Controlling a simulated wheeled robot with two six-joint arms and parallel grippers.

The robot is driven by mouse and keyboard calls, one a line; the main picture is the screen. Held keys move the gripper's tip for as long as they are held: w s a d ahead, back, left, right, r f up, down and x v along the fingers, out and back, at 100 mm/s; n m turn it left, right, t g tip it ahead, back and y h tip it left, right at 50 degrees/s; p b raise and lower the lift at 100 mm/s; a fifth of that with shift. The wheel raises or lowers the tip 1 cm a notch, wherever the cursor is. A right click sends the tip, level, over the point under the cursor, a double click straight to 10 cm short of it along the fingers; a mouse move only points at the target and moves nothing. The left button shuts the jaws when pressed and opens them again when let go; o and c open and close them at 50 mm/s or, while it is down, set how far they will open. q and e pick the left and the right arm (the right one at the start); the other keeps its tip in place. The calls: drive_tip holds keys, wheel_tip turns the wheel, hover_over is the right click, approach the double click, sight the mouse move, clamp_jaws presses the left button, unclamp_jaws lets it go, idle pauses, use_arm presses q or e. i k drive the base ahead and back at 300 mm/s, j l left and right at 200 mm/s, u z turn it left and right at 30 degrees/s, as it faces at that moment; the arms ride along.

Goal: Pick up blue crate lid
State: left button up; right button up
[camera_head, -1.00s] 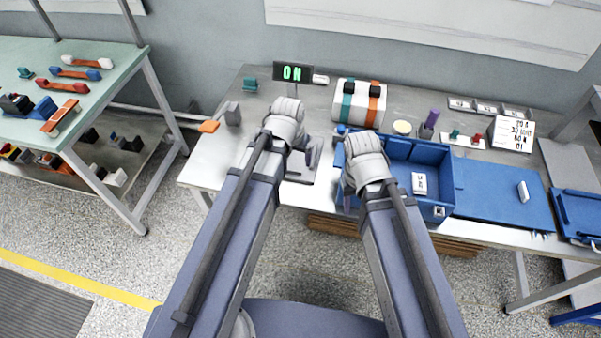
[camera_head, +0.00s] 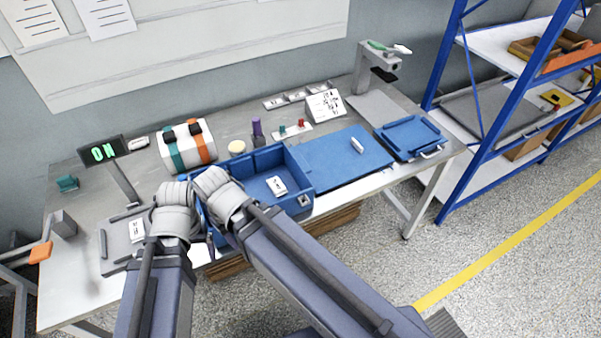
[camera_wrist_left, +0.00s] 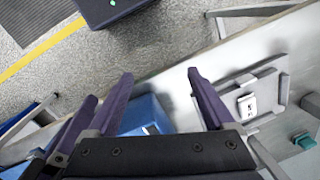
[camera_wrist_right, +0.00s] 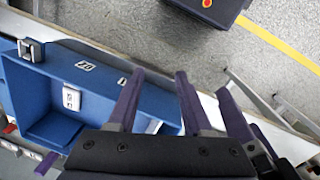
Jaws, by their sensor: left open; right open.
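A blue rimmed panel with a metal handle, apparently the crate lid (camera_head: 412,137), lies flat at the right end of the bench, apart from both grippers. The open blue crate (camera_head: 298,180) stands mid-bench with a white labelled block (camera_head: 276,186) inside. My right gripper (camera_wrist_right: 160,74) is open and empty near the crate's left end; in the head view its wrist hides its fingers. My left gripper (camera_wrist_left: 160,74) is open and empty, left of the right one near the bench's front edge. Neither wrist view clearly shows the lid.
A flat blue panel (camera_head: 330,165) with a white block (camera_head: 357,145) lies between crate and lid. Behind are a striped roll (camera_head: 187,147), a purple-topped item (camera_head: 257,130) and a white sign (camera_head: 325,105). A blue-framed shelf (camera_head: 478,100) stands right.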

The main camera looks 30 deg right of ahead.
sight(336, 159)
drive_tip(key=z, duration=1.25)
